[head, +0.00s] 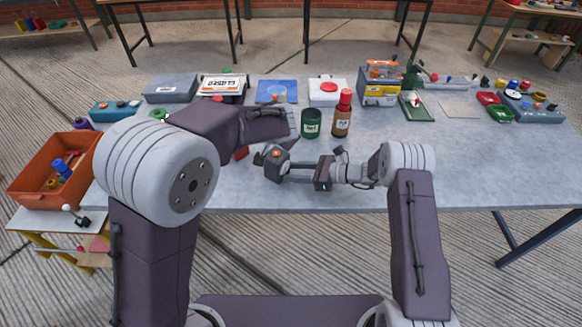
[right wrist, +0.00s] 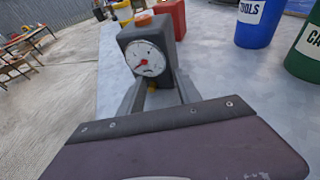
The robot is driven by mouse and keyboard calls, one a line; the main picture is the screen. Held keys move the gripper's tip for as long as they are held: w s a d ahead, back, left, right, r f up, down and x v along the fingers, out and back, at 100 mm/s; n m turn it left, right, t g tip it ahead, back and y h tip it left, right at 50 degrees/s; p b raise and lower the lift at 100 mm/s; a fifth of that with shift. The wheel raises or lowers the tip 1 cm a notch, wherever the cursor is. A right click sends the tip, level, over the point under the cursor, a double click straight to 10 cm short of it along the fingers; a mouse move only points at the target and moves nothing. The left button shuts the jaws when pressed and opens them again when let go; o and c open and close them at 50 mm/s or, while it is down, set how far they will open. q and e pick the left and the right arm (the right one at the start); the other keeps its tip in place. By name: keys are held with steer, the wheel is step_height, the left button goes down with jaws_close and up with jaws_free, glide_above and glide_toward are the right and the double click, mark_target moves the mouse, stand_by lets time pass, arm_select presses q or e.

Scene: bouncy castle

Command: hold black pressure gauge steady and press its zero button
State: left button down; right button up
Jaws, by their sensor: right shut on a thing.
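The black pressure gauge (head: 275,163) is near the table's front edge in the head view. In the right wrist view the gauge (right wrist: 148,57) shows a white dial with a red needle, and its orange zero button (right wrist: 145,19) is on top. My right gripper (head: 293,171) comes in from the right and is shut on the gauge; its fingers (right wrist: 157,98) reach the gauge's lower part. The left arm bends over the table just behind and left of the gauge. I cannot make out the left gripper's fingers.
A green cup (head: 311,123) and a brown bottle with a red cap (head: 342,118) stand behind the gauge. A red can (right wrist: 172,18) is close behind it. An orange bin (head: 60,168) is at the left. The table's right front is clear.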

steer(key=o, duration=1.1)
steer(key=shift+c, duration=0.2)
